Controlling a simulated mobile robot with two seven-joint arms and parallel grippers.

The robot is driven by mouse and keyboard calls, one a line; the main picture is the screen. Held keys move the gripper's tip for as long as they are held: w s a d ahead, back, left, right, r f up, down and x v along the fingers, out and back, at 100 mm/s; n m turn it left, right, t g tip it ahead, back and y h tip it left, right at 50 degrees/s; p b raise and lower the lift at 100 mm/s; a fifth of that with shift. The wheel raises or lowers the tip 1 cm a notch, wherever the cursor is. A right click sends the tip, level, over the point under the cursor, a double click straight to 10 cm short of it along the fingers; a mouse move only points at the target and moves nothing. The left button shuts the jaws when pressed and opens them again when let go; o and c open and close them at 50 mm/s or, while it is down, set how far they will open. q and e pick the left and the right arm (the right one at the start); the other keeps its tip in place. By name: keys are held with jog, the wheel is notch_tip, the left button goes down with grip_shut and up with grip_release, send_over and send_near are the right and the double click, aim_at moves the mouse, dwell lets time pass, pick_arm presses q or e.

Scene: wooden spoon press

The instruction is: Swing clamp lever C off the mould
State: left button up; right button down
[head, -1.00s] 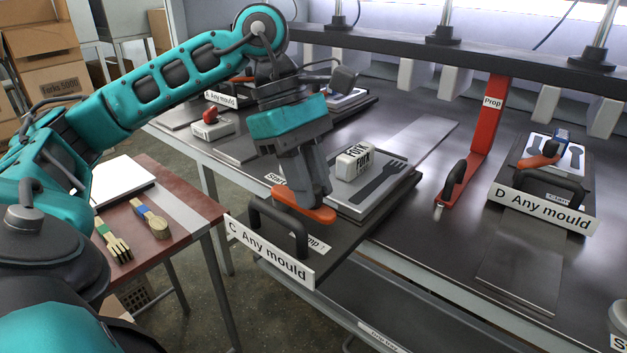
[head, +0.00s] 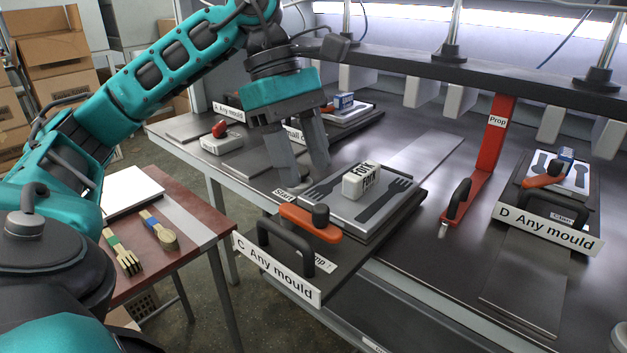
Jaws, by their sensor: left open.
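Clamp lever C is an orange bar (head: 300,219) with a black knob (head: 320,215), at the near end of station C. It lies along the near edge of the mould (head: 392,205), roughly parallel to that edge; I cannot tell whether its far end overlaps the rim. The mould is a grey plate with dark fork shapes and a white block marked FORK (head: 359,183) on top. My left gripper (head: 306,178) is open and empty, fingers pointing down, beyond the lever and left of the mould, apart from the lever. My right gripper is not in view.
A black handle (head: 285,242) stands behind the "C Any mould" sign (head: 276,269), close to the lever. A red prop (head: 491,145) and station D (head: 549,228) are to the right. Station A is at the back left. A side table (head: 190,225) holds wooden cutlery.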

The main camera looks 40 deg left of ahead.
pick_arm(q)
jog(key=p+v, duration=0.1)
jog(key=v, duration=0.5)
jog(key=shift+r+p, duration=0.25)
jog(key=shift+p, duration=0.05)
jog(key=shift+s+f, duration=0.1)
